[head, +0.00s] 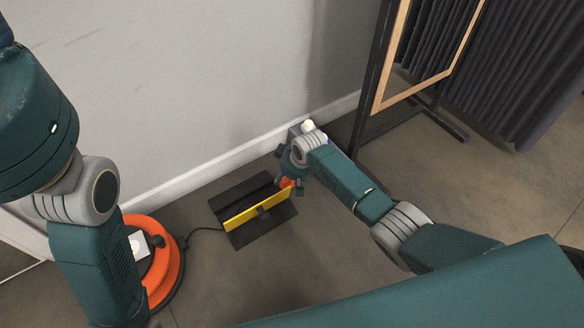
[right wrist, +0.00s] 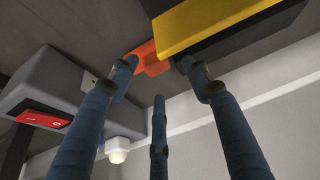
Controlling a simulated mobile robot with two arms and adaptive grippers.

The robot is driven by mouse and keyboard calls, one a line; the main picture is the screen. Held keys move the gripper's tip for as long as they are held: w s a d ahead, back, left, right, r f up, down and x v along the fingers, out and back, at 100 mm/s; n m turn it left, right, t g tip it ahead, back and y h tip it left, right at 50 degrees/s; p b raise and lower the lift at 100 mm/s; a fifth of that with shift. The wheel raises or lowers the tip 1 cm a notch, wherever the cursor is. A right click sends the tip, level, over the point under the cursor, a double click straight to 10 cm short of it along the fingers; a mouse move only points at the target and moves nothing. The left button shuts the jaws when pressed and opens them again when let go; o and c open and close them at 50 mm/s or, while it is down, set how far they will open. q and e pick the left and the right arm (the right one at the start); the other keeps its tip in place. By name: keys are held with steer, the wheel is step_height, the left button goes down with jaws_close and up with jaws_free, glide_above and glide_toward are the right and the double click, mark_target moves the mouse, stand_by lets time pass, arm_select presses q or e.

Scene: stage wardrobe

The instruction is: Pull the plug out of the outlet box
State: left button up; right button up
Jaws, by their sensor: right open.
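An orange plug-like piece (head: 286,183) lies on the floor at the right end of the yellow and black floor strip. In the right wrist view the orange piece (right wrist: 152,58) shows just beyond my fingertips. My right gripper (head: 283,168) is open, its fingers (right wrist: 158,75) spread around the near side of the orange piece, empty. A grey box with a red switch (right wrist: 43,119), likely the outlet box (right wrist: 58,80), stands left of the fingers there. One finger hides where plug and box may meet. In the head view my arm mostly hides the box. My left gripper is out of view.
The yellow and black strip (head: 232,222) lies on the floor, with a dark cable (head: 205,229) running to an orange round base (head: 168,272). The wall (head: 200,80) rises behind.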

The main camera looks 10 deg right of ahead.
steer(key=v, duration=0.8)
steer(key=shift+r, duration=0.4)
